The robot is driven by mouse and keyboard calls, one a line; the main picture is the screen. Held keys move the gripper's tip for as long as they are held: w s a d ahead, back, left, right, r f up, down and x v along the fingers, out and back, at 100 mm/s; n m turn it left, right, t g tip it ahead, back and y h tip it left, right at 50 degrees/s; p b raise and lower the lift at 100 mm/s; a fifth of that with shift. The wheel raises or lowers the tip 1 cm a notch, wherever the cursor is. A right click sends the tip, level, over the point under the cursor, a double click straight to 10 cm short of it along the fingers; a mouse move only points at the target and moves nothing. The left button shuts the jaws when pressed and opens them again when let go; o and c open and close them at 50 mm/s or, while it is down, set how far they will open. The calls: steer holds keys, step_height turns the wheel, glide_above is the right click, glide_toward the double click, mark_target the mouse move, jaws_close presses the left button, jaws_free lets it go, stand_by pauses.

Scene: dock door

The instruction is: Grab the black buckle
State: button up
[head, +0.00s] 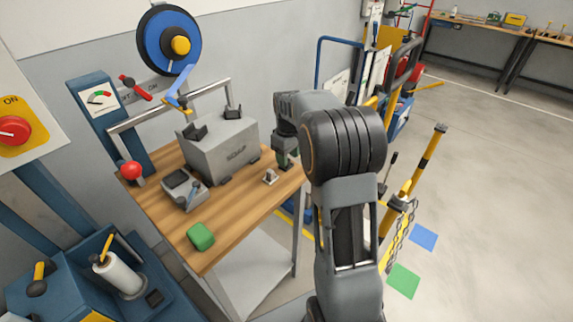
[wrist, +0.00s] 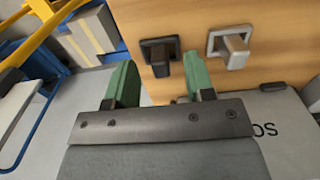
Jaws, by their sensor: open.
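A black buckle (wrist: 160,54), a dark square base with a short bar, is on the wooden tabletop (wrist: 205,14) near its edge in the wrist view. My gripper (wrist: 157,75) is open, with its two green fingers apart and nothing between them. In the head view my gripper (head: 285,161) is over the right side of the workbench, and I cannot make out this buckle there.
A similar grey latch (wrist: 232,46) sits right of the buckle; it also shows in the head view (head: 270,177). A grey lettered box (head: 222,150) with black latches stands left of my gripper. A green block (head: 200,237) is at the bench's front. Open floor lies right.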

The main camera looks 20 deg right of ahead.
steer(key=shift+f, duration=0.95)
steer(key=shift+c, duration=0.5)
jaws_close()
